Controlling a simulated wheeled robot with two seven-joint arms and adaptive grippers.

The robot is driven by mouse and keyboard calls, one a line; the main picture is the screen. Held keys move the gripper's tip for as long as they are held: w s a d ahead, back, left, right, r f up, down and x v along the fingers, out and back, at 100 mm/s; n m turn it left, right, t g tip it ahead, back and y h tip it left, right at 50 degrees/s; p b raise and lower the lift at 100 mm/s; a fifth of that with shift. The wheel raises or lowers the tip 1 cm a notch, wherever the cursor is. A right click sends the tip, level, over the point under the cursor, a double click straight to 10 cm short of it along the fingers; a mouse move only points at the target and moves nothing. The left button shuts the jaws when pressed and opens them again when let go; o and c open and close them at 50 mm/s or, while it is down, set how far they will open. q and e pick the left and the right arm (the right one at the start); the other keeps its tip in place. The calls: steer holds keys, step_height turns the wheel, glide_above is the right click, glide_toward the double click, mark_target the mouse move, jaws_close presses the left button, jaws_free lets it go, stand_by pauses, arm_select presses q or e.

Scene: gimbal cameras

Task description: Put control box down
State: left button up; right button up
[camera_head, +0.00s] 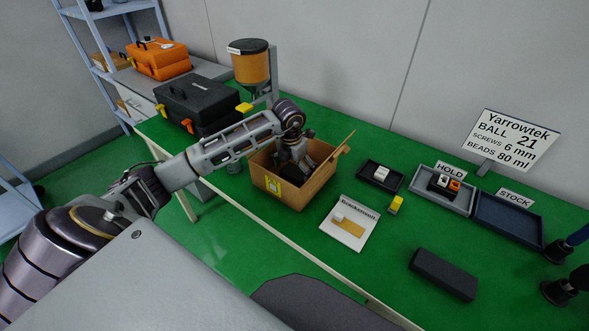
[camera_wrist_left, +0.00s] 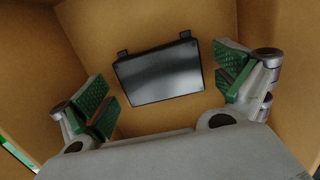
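The control box (camera_wrist_left: 158,72), a flat dark box with a glossy face and small tabs, lies inside the open cardboard box (camera_head: 268,186). In the left wrist view it sits between and beyond my finger pads, with a gap on both sides. My left gripper (camera_head: 298,163) reaches down into the cardboard box. Its green-padded fingers are spread wide in the left wrist view (camera_wrist_left: 168,97) and hold nothing. In the head view, the gripper and box walls largely hide the control box. My right gripper is not in view.
A dark block (camera_head: 443,274) lies nearer. A black toolbox (camera_head: 198,100) and hopper (camera_head: 250,68) stand left.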

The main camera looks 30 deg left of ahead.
mark_target(293, 173)
arm_select(q)
steer(key=shift+r, duration=0.3)
step_height(293, 173, up, 12)
steer(key=s, duration=0.1)
steer(key=shift+s+f, duration=0.2)
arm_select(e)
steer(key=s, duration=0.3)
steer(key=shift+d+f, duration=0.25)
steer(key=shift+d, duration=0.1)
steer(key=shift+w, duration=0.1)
